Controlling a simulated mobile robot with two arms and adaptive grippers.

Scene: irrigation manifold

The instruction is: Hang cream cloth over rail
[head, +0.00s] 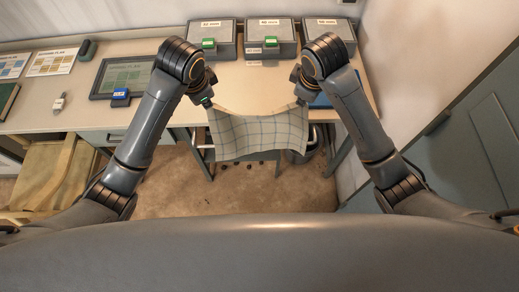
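The cream cloth (258,135) has a blue check pattern. In the head view it hangs spread out between my two grippers, its top edge sagging in the middle, in front of the table's front edge. My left gripper (208,102) is at the cloth's upper left corner and appears shut on it. My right gripper (302,102) is at the upper right corner and appears shut on it. The fingertips are small and partly hidden by the wrists.
The table (235,85) carries several grey boxes (270,38) at the back, a dark-framed tablet (122,76), a blue-labelled item (120,96) and papers. A grey-blue door (470,150) stands at right. Brown floor shows below.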

